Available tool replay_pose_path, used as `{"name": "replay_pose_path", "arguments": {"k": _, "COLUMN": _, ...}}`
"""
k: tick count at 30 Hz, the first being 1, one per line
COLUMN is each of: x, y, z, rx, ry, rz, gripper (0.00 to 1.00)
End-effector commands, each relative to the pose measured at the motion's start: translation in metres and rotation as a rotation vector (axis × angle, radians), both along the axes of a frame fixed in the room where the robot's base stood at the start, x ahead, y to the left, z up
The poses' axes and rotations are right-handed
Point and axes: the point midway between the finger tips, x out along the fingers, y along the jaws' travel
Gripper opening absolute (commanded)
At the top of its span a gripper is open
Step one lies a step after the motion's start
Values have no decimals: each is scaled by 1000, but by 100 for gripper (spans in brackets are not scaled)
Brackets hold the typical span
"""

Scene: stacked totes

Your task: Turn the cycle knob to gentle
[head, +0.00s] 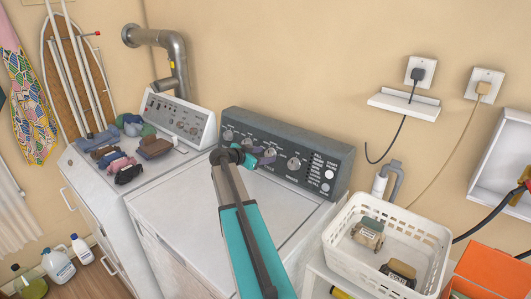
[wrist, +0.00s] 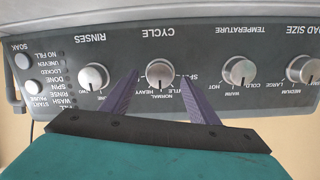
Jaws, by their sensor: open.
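The cycle knob (wrist: 160,73) is a round silver knob on the dark control panel, under the label CYCLE, which shows upside down in the wrist view. NORMAL and HEAVY are readable beside it; another label ending in TLE is partly covered by a finger. Its exact pointer setting is too small to tell. My gripper (wrist: 159,78) is open, with one purple finger on each side of the knob and gaps showing between. In the head view my gripper (head: 258,157) is at the panel and partly covers the cycle knob (head: 270,153).
The rinses knob (wrist: 94,77) and temperature knob (wrist: 239,71) flank the cycle knob closely. A white basket (head: 340,238) with small items stands at right. A second white machine (head: 88,178) with folded clothes on top stands at left.

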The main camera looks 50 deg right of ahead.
Motion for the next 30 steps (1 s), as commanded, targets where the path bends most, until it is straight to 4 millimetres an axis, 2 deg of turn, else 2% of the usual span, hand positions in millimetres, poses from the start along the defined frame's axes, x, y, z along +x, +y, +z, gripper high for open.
{"name": "replay_pose_path", "arguments": {"k": 6, "x": 1, "y": -14, "z": -5, "rx": 0, "ry": 0, "rz": -1, "gripper": 55}}
{"name": "replay_pose_path", "arguments": {"k": 16, "x": 1, "y": -15, "z": -7, "rx": 0, "ry": 0, "rz": 1, "gripper": 55}}
{"name": "replay_pose_path", "arguments": {"k": 24, "x": 1, "y": -14, "z": -6, "rx": 0, "ry": 0, "rz": 1, "gripper": 14}}
{"name": "replay_pose_path", "arguments": {"k": 30, "x": 2, "y": -14, "z": -7, "rx": -1, "ry": 6, "rz": 3, "gripper": 14}}
